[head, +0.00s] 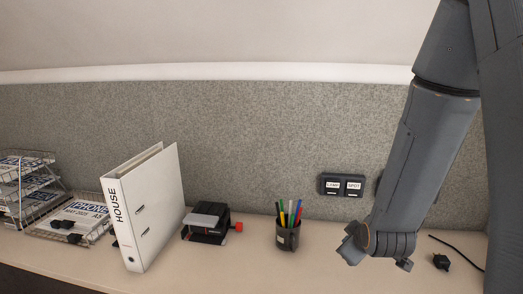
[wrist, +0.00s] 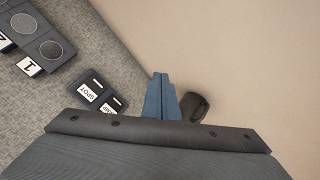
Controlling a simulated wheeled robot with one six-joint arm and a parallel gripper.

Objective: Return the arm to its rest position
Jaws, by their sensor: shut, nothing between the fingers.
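My gripper shows in the wrist view (wrist: 160,80) with its two blue-grey fingers together and nothing between them. In the head view my arm comes down from the upper right, bent, with its wrist end low over the right part of the desk. The wrist end is to the right of the pen cup (head: 288,236) and apart from it. The fingertips are hard to make out in the head view.
A LAMP and SPOT switch panel (head: 342,186) is on the grey partition (head: 260,130). A black plug (head: 441,262) lies right of my wrist. A HOUSE binder (head: 145,205), a black device (head: 207,222) and wire trays (head: 70,222) stand left. Desk front centre is clear.

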